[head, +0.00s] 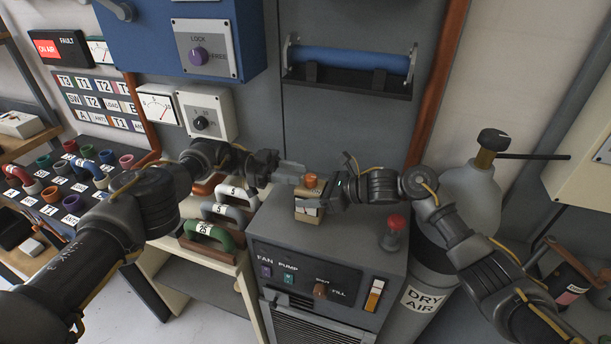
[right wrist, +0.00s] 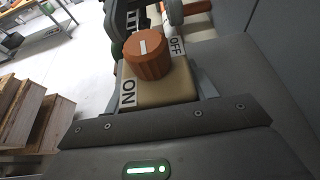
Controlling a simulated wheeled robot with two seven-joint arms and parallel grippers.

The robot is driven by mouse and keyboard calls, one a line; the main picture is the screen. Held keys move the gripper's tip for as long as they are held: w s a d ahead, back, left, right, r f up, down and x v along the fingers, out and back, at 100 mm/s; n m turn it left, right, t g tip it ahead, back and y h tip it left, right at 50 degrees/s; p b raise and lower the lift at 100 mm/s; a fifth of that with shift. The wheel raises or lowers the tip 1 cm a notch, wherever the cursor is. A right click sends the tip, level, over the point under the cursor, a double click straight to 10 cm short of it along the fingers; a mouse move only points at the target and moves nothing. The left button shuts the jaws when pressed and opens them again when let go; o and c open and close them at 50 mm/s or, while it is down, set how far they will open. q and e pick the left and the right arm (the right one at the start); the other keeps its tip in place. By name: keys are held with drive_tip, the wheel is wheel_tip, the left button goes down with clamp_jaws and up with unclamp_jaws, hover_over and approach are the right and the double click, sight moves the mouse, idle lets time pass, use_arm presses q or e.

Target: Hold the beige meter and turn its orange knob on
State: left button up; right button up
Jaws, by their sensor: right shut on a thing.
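The beige meter (head: 308,214) is on top of the grey cabinet, with its orange knob (head: 310,180) on its upper face. My right gripper (head: 328,196) is shut on the meter from the right. In the right wrist view, the orange knob (right wrist: 147,55) has a white line and sits between an ON label (right wrist: 128,92) and an OFF label (right wrist: 174,46). The line points to neither label clearly. My left gripper (head: 296,174) is just left of the knob, its fingers apart and towards it; it also shows behind the knob in the right wrist view (right wrist: 150,18).
The grey cabinet (head: 345,240) carries a red-capped jar (head: 394,232) at its right. Coloured handles (head: 208,235) stand left of it. A white DRY AIR tank (head: 420,298) stands to the right. A blue roll (head: 350,60) is on the wall behind.

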use_arm(q)
drive_tip(key=shift+v, duration=1.5)
